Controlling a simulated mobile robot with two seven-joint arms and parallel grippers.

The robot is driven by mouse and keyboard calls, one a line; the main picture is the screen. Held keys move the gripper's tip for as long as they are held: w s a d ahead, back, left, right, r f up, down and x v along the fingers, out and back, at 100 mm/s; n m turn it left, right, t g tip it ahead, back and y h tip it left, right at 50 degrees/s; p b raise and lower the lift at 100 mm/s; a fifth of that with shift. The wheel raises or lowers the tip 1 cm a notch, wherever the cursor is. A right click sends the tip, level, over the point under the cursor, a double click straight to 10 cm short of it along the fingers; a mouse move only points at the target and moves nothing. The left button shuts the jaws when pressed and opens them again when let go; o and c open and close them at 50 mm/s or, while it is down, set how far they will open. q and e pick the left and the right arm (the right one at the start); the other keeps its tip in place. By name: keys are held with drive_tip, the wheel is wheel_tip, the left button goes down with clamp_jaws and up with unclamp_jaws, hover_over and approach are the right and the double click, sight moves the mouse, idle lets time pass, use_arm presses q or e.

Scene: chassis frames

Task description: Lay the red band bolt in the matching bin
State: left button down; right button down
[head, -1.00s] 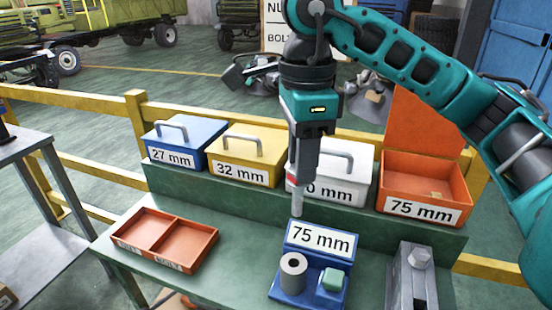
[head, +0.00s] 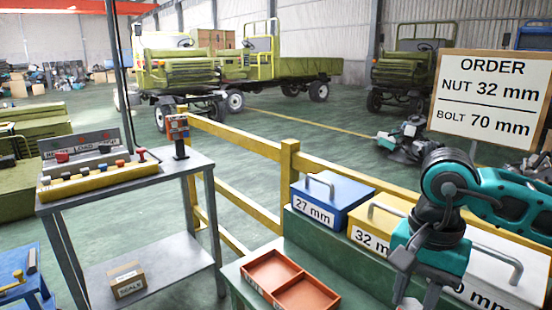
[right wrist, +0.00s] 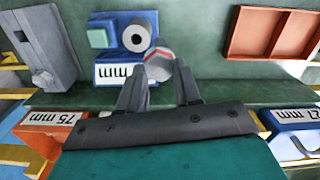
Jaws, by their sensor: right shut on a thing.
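My right gripper (right wrist: 158,88) is shut on the red band bolt (right wrist: 160,66), a grey bolt with a red band, in the right wrist view. In the head view the right gripper hangs at the lower right, its fingertips cut off by the frame. The head view shows the closed blue 27 mm bin (head: 335,203), the yellow 32 mm bin (head: 372,238) and a white bin (head: 505,268) whose label is partly hidden. My left gripper is not in view.
A blue gauge (right wrist: 125,52) with a cylinder and a partly hidden mm display stands on the green bench. An orange two-part tray (head: 290,284) lies empty. An order sign (head: 490,95) reads nut 32 mm, bolt 70 mm. A grey side table (head: 125,180) stands left.

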wheel_tip(320, 180, down, 6)
drive_tip(key=a+n, duration=0.1)
drive_tip(key=n, duration=0.7)
drive_tip(key=shift+w+a, duration=0.2)
drive_tip(key=shift+w, duration=0.15)
drive_tip(key=shift+r, duration=0.1)
